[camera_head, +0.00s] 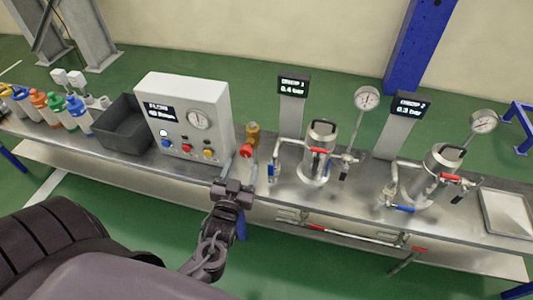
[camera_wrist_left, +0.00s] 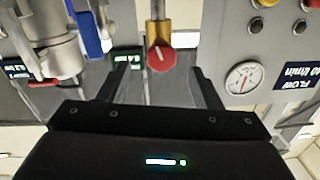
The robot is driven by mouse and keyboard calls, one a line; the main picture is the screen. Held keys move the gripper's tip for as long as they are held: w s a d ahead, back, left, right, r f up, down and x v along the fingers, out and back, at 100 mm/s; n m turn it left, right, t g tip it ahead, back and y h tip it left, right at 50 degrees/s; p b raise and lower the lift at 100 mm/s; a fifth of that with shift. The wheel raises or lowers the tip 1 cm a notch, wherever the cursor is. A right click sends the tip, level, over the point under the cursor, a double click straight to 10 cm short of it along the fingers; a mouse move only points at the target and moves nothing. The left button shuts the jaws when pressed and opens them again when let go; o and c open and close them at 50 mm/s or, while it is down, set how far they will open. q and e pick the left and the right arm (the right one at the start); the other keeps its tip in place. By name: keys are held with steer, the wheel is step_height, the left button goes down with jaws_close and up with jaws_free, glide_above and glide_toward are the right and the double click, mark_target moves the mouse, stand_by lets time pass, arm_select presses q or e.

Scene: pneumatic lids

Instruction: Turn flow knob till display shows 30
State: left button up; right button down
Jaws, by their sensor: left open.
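The red flow knob (camera_head: 246,151) sits on a brass fitting (camera_head: 253,132) just right of the white control box. In the left wrist view the red knob (camera_wrist_left: 161,59) has a pale pointer mark and lies just beyond the fingertips, roughly centred between them. My left gripper (camera_head: 239,172) is open and empty, in front of and a little below the knob, apart from it. The flow display (camera_head: 160,110) is on the box's front; its digits are small. In the left wrist view the display (camera_wrist_left: 298,75) seems to read 40 l/min. My right gripper is not in view.
The white box (camera_head: 188,92) carries a gauge and coloured buttons. A dark bin (camera_head: 122,136) and several coloured bottles stand left. Right of the knob, two metal vessels (camera_head: 319,140) (camera_head: 434,168) have pipes, gauges and pressure displays. A metal tray (camera_head: 507,213) lies far right.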

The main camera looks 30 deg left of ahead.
mark_target(245, 155)
arm_select(q)
steer(key=x, duration=0.7)
steer(key=shift+w+a, duration=0.1)
steer(key=shift+a, duration=0.1)
steer(key=shift+c, duration=0.2)
steer(key=c, duration=1)
